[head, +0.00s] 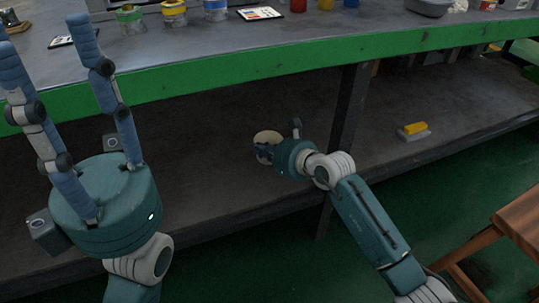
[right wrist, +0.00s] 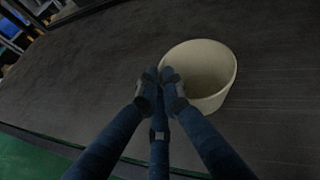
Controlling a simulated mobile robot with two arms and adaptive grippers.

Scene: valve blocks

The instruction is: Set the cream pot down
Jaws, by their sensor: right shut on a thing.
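The cream pot (head: 267,136) is at the lower shelf (head: 215,130) under the bench, left of the dark post. My right gripper (head: 264,152) is shut on the near side of its rim, partly hiding it. In the right wrist view the pot (right wrist: 208,72) has its open mouth toward the camera, and the fingers of my right gripper (right wrist: 160,78) meet at its left edge. I cannot tell whether its base touches the shelf. My left gripper (head: 42,25) is open and empty, its fingers spread in front of the bench.
A dark post (head: 347,115) stands just right of my right gripper. A yellow and grey block-like item (head: 413,131) lies further right on the shelf. The green bench edge (head: 225,77) runs above, with jars on top. A wooden stool (head: 515,225) is at the right. The shelf around the pot is clear.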

